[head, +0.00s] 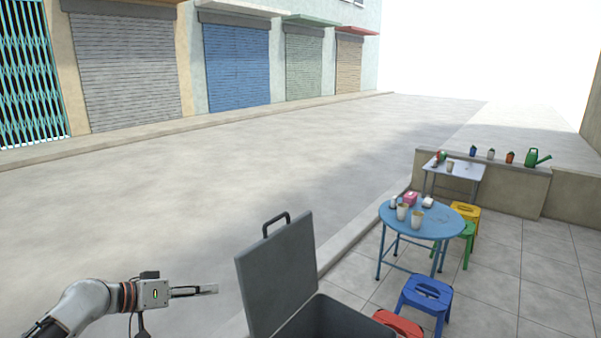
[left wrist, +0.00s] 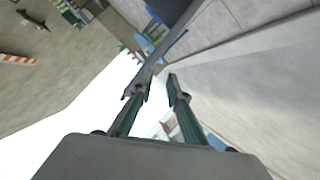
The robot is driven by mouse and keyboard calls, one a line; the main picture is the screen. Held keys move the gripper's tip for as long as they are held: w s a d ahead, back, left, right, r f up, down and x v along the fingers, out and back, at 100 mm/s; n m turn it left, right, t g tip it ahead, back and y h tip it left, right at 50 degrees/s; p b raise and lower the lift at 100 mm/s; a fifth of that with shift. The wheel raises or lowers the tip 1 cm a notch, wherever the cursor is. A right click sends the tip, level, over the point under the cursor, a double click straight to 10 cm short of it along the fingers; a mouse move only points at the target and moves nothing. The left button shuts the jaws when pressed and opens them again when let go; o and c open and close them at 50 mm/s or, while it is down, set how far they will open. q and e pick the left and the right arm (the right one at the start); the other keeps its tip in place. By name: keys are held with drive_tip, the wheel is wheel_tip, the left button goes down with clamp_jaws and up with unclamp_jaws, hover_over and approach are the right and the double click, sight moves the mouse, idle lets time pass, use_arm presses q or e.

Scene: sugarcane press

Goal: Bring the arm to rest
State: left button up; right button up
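My left arm comes in at the lower left of the head view, over the grey street. Its gripper (head: 212,289) points to the right, level, and is apart from the grey bin's raised lid (head: 280,270). In the left wrist view my left gripper's fingers (left wrist: 158,82) stand apart with a gap between them, and I see nothing held there. My right gripper is not in view.
The open bin (head: 340,322) with its upright lid stands right of the gripper. Beyond it are a round blue table (head: 455,222) with cups, a blue stool (head: 425,296), a red stool (head: 397,323) and a low wall (head: 507,187). The street (head: 180,210) is clear.

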use_arm(q)
drive_tip(key=s+d+f+t+y+p, duration=0.1)
drive_tip(key=s+d+f+y+p, duration=0.3)
drive_tip(key=s+f, duration=1.25)
drive_tip(key=s+f+m+y+p, duration=0.2)
drive_tip(key=s+f+y, duration=0.1)
drive_tip(key=s, duration=1.7)
drive_tip(key=shift+s+f+t, duration=0.15)
drive_tip(key=shift+f+t, duration=0.25)
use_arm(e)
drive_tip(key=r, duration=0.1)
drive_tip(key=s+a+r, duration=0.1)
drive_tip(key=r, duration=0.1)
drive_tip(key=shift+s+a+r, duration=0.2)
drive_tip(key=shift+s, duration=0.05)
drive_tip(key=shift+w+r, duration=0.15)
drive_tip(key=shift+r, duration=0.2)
